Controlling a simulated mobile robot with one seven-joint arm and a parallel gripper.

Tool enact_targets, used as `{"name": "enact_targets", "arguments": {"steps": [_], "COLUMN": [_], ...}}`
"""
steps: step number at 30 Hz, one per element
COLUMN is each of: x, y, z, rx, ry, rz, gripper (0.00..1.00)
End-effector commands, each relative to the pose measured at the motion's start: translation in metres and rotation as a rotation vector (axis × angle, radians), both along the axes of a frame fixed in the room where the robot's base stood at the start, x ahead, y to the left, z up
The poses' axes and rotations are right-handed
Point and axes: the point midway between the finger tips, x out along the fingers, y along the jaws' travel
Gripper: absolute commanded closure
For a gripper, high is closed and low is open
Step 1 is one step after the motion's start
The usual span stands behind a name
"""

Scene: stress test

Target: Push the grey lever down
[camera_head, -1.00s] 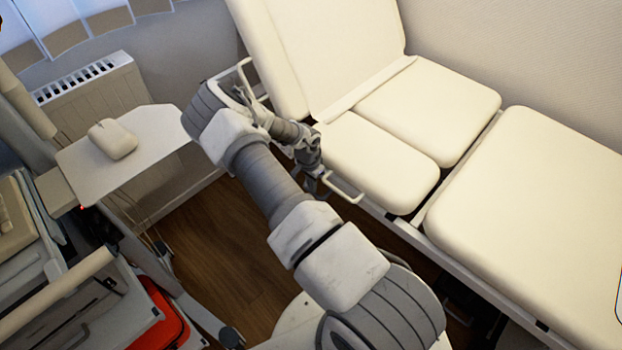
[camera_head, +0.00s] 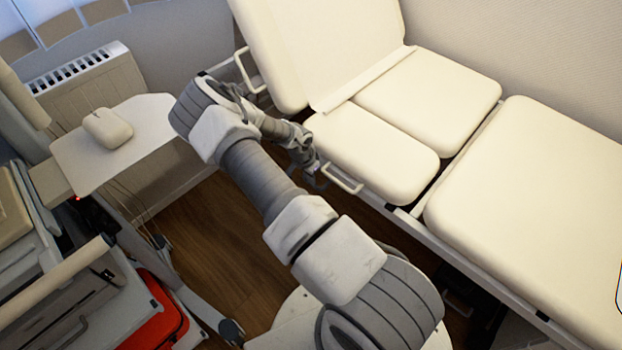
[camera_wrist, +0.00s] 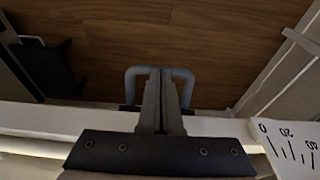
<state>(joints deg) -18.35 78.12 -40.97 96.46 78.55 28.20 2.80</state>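The grey lever is a U-shaped loop in the wrist view (camera_wrist: 132,82), standing out from the couch's pale rail over the floor. In the head view a small grey loop (camera_head: 320,184) shows below the couch's edge beside a white handle. My gripper (camera_wrist: 161,78) has its two fingers together, with nothing visible between them. The fingers overlap the middle of the lever in the wrist view and hide part of it. Whether they touch it, I cannot tell. In the head view my gripper (camera_head: 309,163) is at the couch's near edge, small and partly hidden by my wrist.
The cream treatment couch (camera_head: 380,150) fills the right, with a white handle (camera_head: 343,182) near my gripper. An angle scale (camera_wrist: 288,145) is beside the rail. Wooden floor (camera_head: 215,245) is open between.

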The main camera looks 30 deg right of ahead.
Motion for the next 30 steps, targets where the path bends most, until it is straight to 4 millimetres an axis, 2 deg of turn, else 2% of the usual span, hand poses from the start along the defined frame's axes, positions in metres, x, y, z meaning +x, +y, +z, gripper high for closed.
{"name": "enact_targets", "arguments": {"steps": [13,30], "x": [-0.001,0.0], "y": [0.001,-0.001], "z": [-0.008,-0.038], "rx": [-0.152,-0.145], "ry": [-0.056,-0.052], "rz": [-0.001,-0.003], "gripper": [1.0,1.0]}}
